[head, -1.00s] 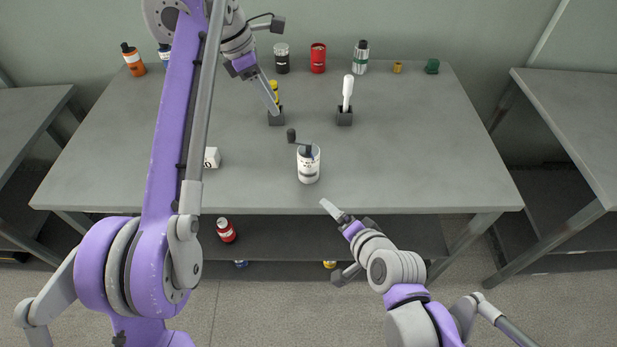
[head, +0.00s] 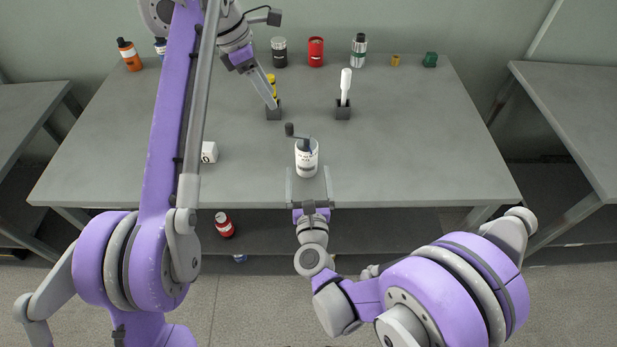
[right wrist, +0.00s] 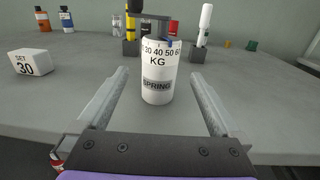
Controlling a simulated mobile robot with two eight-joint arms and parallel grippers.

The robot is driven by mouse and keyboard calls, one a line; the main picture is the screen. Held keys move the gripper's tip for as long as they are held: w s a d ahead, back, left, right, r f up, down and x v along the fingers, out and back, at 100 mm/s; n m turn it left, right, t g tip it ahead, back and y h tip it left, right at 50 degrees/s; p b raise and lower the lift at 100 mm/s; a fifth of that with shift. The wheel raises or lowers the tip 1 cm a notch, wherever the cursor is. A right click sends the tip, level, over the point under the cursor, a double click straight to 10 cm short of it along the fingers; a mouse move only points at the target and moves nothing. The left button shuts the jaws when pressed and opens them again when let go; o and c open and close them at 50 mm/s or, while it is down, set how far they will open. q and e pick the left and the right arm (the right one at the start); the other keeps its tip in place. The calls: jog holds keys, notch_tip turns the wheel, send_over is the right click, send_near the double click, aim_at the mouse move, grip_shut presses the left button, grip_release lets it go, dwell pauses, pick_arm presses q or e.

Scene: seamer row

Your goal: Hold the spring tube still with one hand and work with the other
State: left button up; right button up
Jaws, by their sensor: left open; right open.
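The spring tube (head: 307,161) is a white cylinder marked "SPRING" and "KG" with a number scale. It stands upright near the table's front edge, a dark crank on its top. It also shows in the right wrist view (right wrist: 160,75). My right gripper (head: 308,176) is open just in front of the tube, its fingers (right wrist: 158,100) spread to the left and right with the tube ahead between them. My left gripper (head: 270,100) is up at the back left, beside the holder with the yellow tool (head: 271,82); its fingers look close together from this angle.
A white block marked "SET 30" (right wrist: 32,63) stands left of the tube. A white marker-like tool (head: 345,84) stands in a dark holder (head: 343,112). Several bottles and cans, one a red can (head: 316,51), line the back edge. The table's (head: 420,150) right side is clear.

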aim_at(306, 146)
jog(key=w, duration=1)
jog(key=shift+a, duration=0.3)
jog(key=shift+c, duration=0.2)
